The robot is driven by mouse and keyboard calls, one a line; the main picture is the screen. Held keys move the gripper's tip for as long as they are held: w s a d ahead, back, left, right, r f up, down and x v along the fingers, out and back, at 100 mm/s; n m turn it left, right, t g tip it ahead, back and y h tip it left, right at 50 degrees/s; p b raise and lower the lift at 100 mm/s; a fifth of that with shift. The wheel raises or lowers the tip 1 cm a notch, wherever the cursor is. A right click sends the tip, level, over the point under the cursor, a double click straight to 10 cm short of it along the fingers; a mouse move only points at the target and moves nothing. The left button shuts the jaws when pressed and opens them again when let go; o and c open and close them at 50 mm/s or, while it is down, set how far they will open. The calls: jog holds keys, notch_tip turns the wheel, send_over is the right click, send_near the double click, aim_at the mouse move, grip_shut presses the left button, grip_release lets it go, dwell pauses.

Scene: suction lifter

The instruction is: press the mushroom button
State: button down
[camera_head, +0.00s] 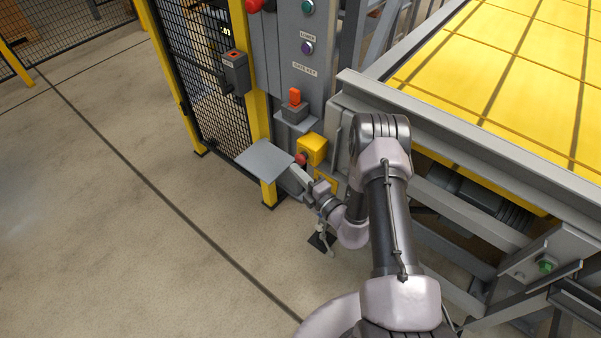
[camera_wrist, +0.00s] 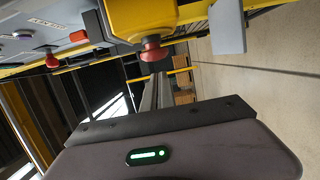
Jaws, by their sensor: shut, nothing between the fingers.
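The red mushroom button (camera_head: 300,158) sticks out of a yellow box (camera_head: 315,147) low on the grey control column. In the wrist view the red mushroom head (camera_wrist: 153,51) sits at the upper middle, on the yellow box (camera_wrist: 142,18). My gripper (camera_head: 296,171) is shut and empty, with its fingertips right by the button. In the wrist view the fingers (camera_wrist: 157,80) point at the red head and end just below it. I cannot tell whether they touch it.
A grey shelf plate (camera_head: 264,158) on a yellow post is just left of the button. An orange key switch (camera_head: 295,97) sits above. The lifter's steel frame (camera_head: 470,137) is to the right. Open concrete floor (camera_head: 120,230) lies to the left.

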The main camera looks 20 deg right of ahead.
jog(key=shift+w+d, duration=0.4)
jog(key=shift+d, duration=0.15)
